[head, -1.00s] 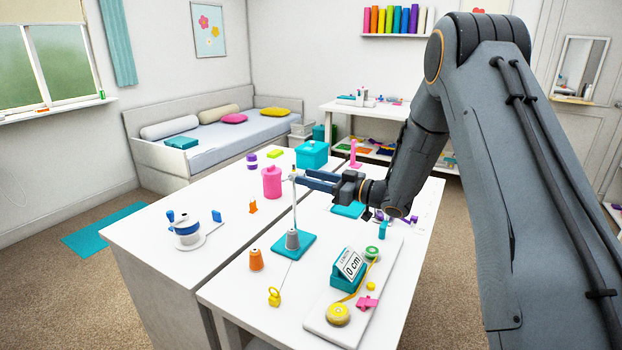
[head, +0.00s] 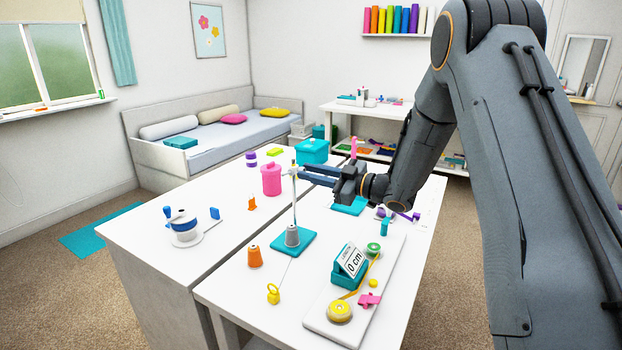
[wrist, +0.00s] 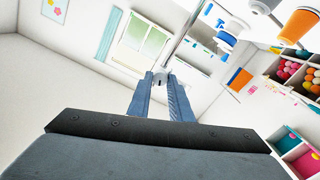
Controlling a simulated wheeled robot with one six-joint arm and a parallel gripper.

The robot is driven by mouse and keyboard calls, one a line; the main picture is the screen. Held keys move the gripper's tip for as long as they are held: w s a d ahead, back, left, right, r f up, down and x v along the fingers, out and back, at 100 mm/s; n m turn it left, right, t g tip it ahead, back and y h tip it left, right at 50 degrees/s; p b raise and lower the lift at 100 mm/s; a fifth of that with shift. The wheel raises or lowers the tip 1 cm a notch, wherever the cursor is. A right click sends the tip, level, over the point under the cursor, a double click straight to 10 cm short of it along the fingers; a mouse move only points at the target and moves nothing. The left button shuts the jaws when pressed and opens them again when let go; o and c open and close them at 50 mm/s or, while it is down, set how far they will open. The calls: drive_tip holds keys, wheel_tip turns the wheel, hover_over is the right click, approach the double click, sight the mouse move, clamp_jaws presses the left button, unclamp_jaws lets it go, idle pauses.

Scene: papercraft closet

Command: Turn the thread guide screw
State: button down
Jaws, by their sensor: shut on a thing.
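A thin upright metal post stands on a teal base (head: 306,245) with a grey thread cone (head: 292,236) around its lower part. The small pale thread guide screw (wrist: 160,77) is at the post, between my fingertips in the wrist view. My gripper (head: 298,171) reaches in from the right near the top of the post in the head view. Its blue-grey fingers also show in the wrist view (wrist: 161,82), closed on the screw. The fingertips partly hide the screw, and in the head view it is too small to make out clearly.
A pink jar (head: 271,180) and a teal box (head: 312,151) stand behind the post. A length gauge reading 0 cm (head: 350,264) sits on a white board (head: 323,318) at right.

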drive_tip(key=n+b, duration=0.8)
drive_tip(key=b, duration=0.2)
drive_tip(key=n+b, duration=0.9)
drive_tip(key=b, duration=0.2)
drive_tip(key=n+b, duration=0.8)
drive_tip(key=b, duration=0.2)
drive_tip(key=shift+f+n+b, duration=0.25)
drive_tip(key=shift+n+b, duration=0.05)
drive_tip(key=shift+b, duration=0.05)
drive_tip(key=shift+r, duration=0.1)
drive_tip(key=c, duration=1.6)
unclamp_jaws()
